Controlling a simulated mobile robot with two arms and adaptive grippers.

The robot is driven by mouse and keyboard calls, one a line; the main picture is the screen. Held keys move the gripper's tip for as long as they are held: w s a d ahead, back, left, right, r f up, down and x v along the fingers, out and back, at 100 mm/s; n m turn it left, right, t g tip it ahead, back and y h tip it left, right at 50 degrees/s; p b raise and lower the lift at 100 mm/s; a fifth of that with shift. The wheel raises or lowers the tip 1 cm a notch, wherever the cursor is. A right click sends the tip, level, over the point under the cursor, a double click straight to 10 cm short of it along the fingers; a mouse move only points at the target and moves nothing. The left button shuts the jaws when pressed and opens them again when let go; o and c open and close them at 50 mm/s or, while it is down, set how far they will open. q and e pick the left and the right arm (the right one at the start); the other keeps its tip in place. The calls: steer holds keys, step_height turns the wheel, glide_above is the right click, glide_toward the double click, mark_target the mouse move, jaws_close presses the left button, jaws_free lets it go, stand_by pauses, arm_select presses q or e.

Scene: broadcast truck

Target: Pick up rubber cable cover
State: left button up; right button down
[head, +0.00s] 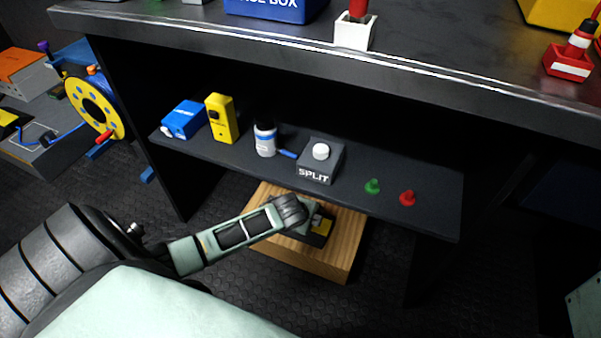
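A dark block with a yellow patch, which looks like the rubber cable cover (321,228), lies on a wooden box (341,262) under the shelf. My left arm reaches in from the left, and my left gripper (306,218) is over the left part of this dark block. The gripper hides much of the block. I cannot tell whether the fingers touch it or whether they are open or shut. My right gripper is not in view.
Just above hangs a dark shelf (430,195) with a blue box (184,119), yellow device (221,118), white bottle (265,139), SPLIT box (320,162), and green (372,186) and red (407,198) cones. A cable reel (95,106) stands left. Floor right of the wooden box is clear.

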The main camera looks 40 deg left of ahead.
arm_select(q)
jaws_close()
steer(key=shift+s, duration=0.1)
stand_by(0.5)
